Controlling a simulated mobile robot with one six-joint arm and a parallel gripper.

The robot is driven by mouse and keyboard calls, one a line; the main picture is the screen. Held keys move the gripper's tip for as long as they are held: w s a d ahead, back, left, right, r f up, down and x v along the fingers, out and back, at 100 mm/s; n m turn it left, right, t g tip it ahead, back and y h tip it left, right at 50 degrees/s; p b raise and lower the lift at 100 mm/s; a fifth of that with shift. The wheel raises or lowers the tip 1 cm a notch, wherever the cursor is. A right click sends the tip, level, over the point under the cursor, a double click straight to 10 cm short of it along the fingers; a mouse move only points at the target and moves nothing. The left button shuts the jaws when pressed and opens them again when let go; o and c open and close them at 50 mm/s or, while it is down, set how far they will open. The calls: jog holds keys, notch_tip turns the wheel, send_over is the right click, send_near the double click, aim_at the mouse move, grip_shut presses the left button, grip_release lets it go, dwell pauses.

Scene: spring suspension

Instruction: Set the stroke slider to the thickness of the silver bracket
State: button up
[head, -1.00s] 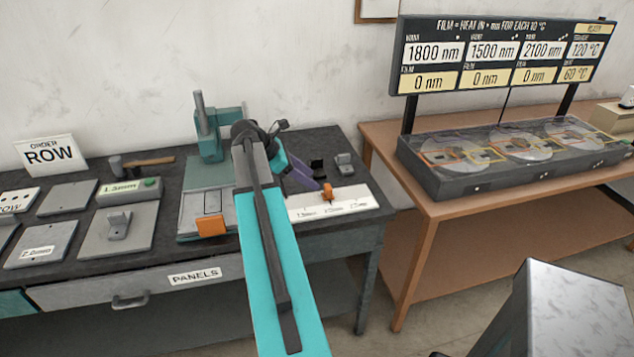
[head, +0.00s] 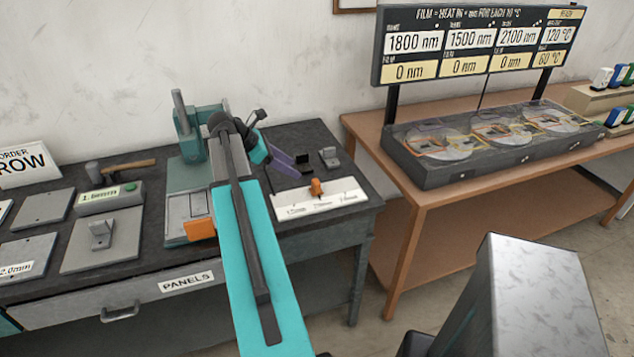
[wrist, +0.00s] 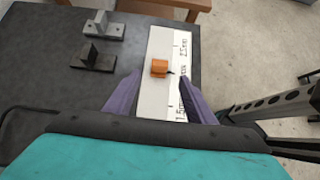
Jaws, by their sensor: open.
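The stroke slider is an orange knob (head: 316,187) on a white scale strip (head: 345,193) at the bench's right front. In the wrist view the knob (wrist: 160,68) sits about at the middle mark, between the 1.5 mm and 2.5 mm ends. A light grey bracket, likely the silver one (head: 329,157), stands behind the strip; it also shows in the wrist view (wrist: 103,27). A black bracket (wrist: 92,58) is beside it. My gripper (wrist: 160,97) is open with purple fingers, over the strip on the 1.5 mm side of the knob, holding nothing.
A teal press (head: 190,150) stands left of my arm. A display board (head: 475,45) and disc case (head: 490,150) occupy the brown table at right.

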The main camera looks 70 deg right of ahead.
aim_at(316, 182)
jog(key=p+x, duration=0.3)
jog(key=x, duration=0.9)
jog(key=shift+s+d+f, duration=0.15)
jog(key=shift+s+f, duration=0.1)
jog(key=shift+s, duration=0.1)
jog(key=shift+c, duration=0.3)
grip_shut()
